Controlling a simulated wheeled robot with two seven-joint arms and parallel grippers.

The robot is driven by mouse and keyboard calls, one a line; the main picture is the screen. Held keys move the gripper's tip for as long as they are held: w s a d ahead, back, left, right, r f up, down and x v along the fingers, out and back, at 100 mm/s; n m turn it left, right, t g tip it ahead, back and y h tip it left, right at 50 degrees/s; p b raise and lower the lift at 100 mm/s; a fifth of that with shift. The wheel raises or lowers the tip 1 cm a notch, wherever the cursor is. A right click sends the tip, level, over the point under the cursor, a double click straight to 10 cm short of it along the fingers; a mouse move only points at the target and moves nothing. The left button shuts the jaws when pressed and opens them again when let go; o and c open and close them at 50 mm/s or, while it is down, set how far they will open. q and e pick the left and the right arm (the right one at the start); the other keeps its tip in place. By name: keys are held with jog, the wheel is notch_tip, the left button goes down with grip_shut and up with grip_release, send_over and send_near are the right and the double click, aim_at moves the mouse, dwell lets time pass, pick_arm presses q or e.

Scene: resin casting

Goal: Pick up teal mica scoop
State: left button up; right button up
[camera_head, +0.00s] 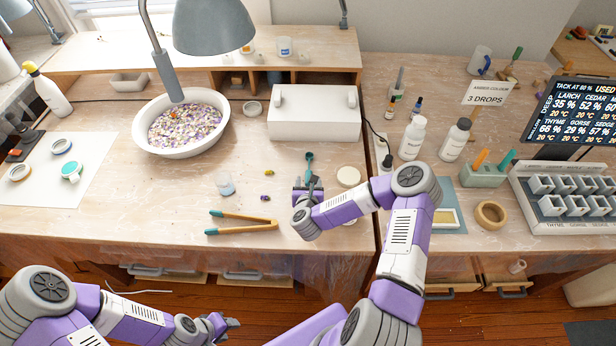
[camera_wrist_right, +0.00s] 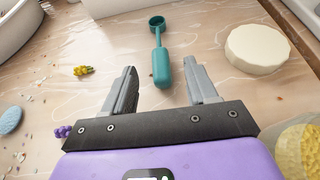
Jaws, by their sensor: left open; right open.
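The teal mica scoop (camera_wrist_right: 161,62) lies on the wooden bench in the right wrist view, its round cup pointing away and its handle towards my right gripper (camera_wrist_right: 160,82). That gripper is open, and the handle's end shows between its two fingers, touching neither as far as I can see. In the head view the scoop (camera_head: 309,158) shows just beyond my right gripper (camera_head: 308,182), which partly covers the handle end. My left gripper (camera_head: 231,323) is open and empty, low in front of the bench.
A cream disc (camera_wrist_right: 256,48) lies right of the scoop. A small yellow piece (camera_wrist_right: 84,71) lies left of it. Teal-tipped tongs (camera_head: 243,224) and a small cup (camera_head: 226,184) are left of my right gripper. A white box (camera_head: 315,112) stands behind.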

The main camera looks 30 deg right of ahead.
aim_at(309, 174)
jog(key=b+x, duration=0.1)
jog(key=x, duration=0.5)
jog(key=shift+w+f, duration=0.15)
jog(key=shift+f, duration=0.1)
grip_shut()
